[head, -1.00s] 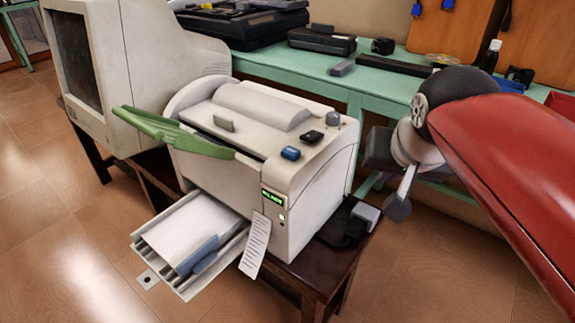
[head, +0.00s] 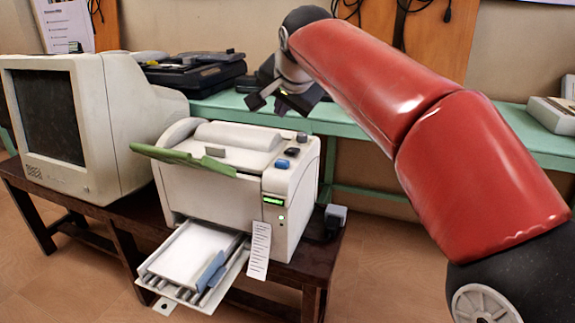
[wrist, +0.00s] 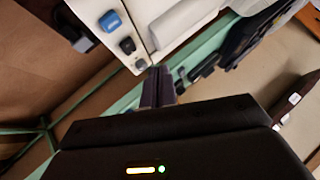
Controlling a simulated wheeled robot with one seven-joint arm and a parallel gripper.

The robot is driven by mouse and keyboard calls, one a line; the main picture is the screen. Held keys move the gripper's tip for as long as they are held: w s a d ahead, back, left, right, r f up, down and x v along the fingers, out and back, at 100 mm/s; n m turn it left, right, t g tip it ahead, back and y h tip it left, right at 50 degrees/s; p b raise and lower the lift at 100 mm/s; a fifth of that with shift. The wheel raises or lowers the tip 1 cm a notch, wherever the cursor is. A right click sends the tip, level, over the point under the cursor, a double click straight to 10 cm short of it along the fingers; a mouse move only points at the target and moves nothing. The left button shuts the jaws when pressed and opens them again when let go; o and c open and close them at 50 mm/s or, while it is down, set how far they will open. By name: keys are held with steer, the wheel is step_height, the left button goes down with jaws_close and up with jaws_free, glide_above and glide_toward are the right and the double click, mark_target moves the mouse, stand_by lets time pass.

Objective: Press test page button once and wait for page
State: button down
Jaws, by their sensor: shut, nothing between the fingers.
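The white printer (head: 240,207) stands on a dark wooden table. On its top right are a blue button (head: 282,164), a black button (head: 292,152) and a grey knob (head: 301,138). Its front has a lit green display (head: 272,200) with a small round light button (head: 281,217) below. No label telling the test page button is legible. My gripper (head: 268,104) is shut and empty, above and behind the printer's top, apart from the buttons. In the wrist view the blue button (wrist: 110,21) and black button (wrist: 127,45) lie beyond the shut fingers (wrist: 157,85).
The front tray (head: 222,285) is out with white paper (head: 197,248) in it. A printed slip (head: 259,250) hangs at the front. A green flap (head: 180,157) sticks out left. A CRT monitor (head: 88,125) stands left. A green bench (head: 355,120) with black devices runs behind.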

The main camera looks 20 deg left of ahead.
steer(key=shift+f, duration=0.1)
steer(key=b, duration=0.2)
glide_above(283, 164)
step_height(283, 164, down, 7)
steer(key=shift+r, duration=0.15)
steer(key=shift+f+b, duration=0.85)
steer(key=shift+f, duration=0.1)
steer(key=shift+f, duration=0.1)
stand_by(1.3)
steer(key=shift+f+b, duration=0.3)
